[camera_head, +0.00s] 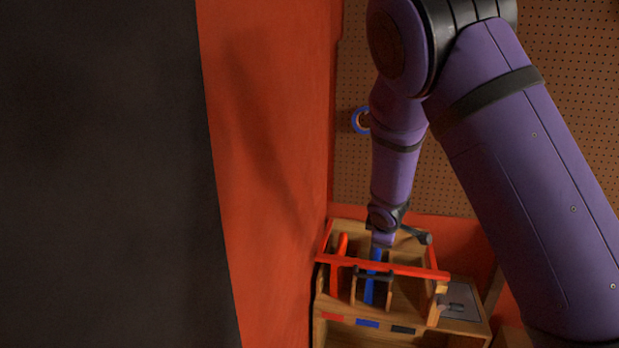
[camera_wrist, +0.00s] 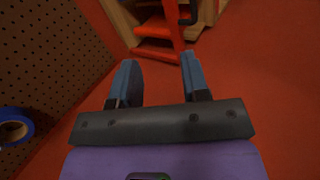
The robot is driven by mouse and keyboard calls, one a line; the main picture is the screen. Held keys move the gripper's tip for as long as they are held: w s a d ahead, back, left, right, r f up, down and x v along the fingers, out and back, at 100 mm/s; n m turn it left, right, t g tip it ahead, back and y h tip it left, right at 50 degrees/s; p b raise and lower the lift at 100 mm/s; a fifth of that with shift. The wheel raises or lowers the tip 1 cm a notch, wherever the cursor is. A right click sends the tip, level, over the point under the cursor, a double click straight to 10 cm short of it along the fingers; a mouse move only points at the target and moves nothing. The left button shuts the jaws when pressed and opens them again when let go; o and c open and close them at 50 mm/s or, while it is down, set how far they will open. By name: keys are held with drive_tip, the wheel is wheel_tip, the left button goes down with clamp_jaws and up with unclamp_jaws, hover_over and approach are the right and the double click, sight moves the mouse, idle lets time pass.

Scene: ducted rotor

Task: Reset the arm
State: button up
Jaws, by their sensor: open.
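My gripper (camera_wrist: 159,62) shows in the wrist view with its two blue-grey fingers apart and nothing between them. Ahead of the fingertips are red bars and wooden parts of a wooden stand (camera_wrist: 205,14), with red surface around them. In the head view my purple arm reaches down from the upper right to the wooden stand (camera_head: 400,292). My wrist ends just above or behind the stand's red crossbar. Blue pieces (camera_head: 369,291) show below there; I cannot tell whether they belong to my fingers or to the stand.
A blue tape roll (camera_head: 361,120) hangs on the pegboard (camera_head: 350,170), and it shows at the left of the wrist view (camera_wrist: 14,127). The stand's front has red, blue and black labels. A grey plate (camera_head: 458,300) sits at its right. A red wall (camera_head: 265,150) rises at left.

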drive_tip(key=s+d+r+m+g+y, duration=0.1)
drive_tip(key=s+d+r+m, duration=0.3)
drive_tip(key=s+r, duration=0.5)
drive_tip(key=s+d+r+m, duration=0.3)
drive_tip(key=s+r+m, duration=0.2)
drive_tip(key=s+r, duration=0.45)
drive_tip(key=s+r+m, duration=0.2)
drive_tip(key=s+r, duration=0.2)
drive_tip(key=s, duration=0.6)
drive_tip(key=s+r+m+y, duration=0.1)
drive_tip(key=s+r, duration=0.3)
drive_tip(key=s, duration=0.6)
drive_tip(key=shift+a+r+m, duration=0.2)
drive_tip(key=shift+a+m, duration=0.15)
drive_tip(key=shift+m, duration=0.25)
